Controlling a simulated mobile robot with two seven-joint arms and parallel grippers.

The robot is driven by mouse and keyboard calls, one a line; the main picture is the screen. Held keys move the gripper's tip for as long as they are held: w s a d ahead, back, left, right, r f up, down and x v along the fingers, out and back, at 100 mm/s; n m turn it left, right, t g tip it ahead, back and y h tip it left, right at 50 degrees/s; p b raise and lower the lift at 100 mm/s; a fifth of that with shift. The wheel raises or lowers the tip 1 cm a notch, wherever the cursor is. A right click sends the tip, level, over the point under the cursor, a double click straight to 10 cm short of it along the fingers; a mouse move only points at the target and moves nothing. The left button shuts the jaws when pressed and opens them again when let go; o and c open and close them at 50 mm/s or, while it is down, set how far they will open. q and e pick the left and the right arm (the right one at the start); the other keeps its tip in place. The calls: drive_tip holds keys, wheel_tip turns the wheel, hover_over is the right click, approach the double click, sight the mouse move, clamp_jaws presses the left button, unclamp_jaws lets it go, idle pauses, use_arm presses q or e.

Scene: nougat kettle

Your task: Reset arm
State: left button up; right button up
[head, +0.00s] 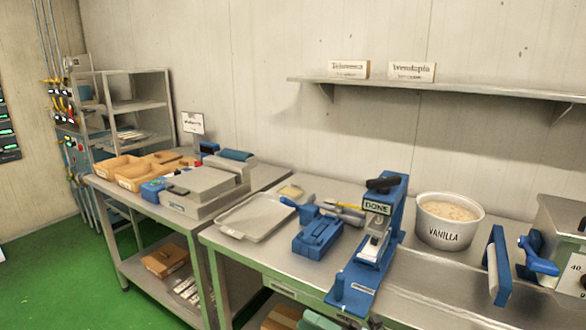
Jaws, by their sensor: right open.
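My right gripper is hard to pick out among the blue and grey equipment. Its jaws are open, and I see nothing held in it. My left gripper is not in view. A blue press-like device (367,277) with a DONE label stands on the front steel table (285,260). A white tub (448,234) marked VANILLA, filled with a pale mass, stands right of it. A smaller blue device (317,236) and a shallow metal tray (257,220) lie to the left.
A blue upright panel (499,266) and a grey box (564,234) with a blue handle (537,256) crowd the right. A wall shelf (440,88) holds two signs. A grey machine (206,188) and wooden trays (133,174) occupy the left table.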

drive_tip(key=s+d+f+m+t+h, duration=0.45)
drive_tip(key=f+m+h, duration=0.3)
drive_tip(key=m, duration=0.45)
drive_tip(key=s+d+f+m+t+h, duration=0.3)
drive_tip(key=s+d+f+m+h, duration=0.25)
drive_tip(key=f+m, duration=0.45)
drive_tip(key=s+d+f+m+g+h, duration=0.2)
drive_tip(key=s+f+m, duration=0.3)
drive_tip(key=s, duration=0.3)
drive_tip(key=s+d+f+m+g+h, duration=0.3)
drive_tip(key=s+d+f+m+g, duration=0.1)
drive_tip(key=s, duration=0.4)
drive_tip(key=shift+s+d+f+m+g, duration=0.35)
drive_tip(key=shift+f+m, duration=0.2)
drive_tip(key=shift+m, duration=0.05)
